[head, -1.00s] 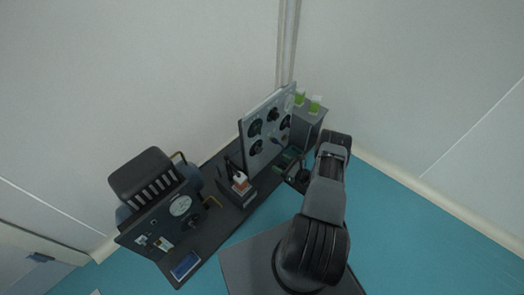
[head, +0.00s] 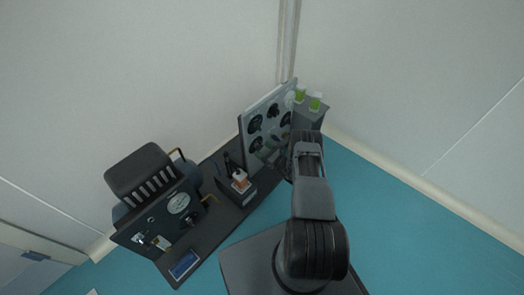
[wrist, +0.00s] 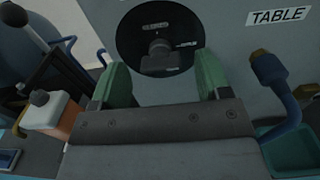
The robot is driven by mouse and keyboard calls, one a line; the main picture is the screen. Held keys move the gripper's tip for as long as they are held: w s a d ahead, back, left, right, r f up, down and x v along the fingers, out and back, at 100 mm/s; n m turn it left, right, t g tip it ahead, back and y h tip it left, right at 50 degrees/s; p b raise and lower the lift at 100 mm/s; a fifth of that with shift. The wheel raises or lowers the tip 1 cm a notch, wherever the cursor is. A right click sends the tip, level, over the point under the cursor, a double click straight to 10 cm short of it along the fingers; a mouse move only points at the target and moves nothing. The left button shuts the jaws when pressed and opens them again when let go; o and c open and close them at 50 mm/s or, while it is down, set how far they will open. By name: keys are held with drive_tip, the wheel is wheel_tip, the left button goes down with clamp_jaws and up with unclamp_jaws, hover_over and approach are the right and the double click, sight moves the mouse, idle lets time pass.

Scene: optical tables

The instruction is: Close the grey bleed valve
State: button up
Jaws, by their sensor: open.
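In the wrist view a round black disc (wrist: 135,38) with a dark grey knob (wrist: 157,50) at its centre sits on the grey upright panel. Small pale labels are on the disc, too small to read. The knob could be the grey bleed valve, but I cannot tell for sure. My gripper (wrist: 163,78) is open, its green-padded fingers apart on either side below the knob, with nothing between them. I cannot tell how near the knob they are. In the head view the panel (head: 271,108) carries several dark round valves, and my arm hides its lower right part.
A blue handle (wrist: 280,90) with a brass end stands close right of my gripper. Green-topped bottles (head: 316,101) stand behind the panel. A gauge unit (head: 165,215) is at the bench's left end.

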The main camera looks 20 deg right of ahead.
drive_tip(key=shift+w+a, duration=0.25)
drive_tip(key=shift+w, duration=0.25)
drive_tip(key=shift+c, duration=0.2)
drive_tip(key=c, duration=0.9)
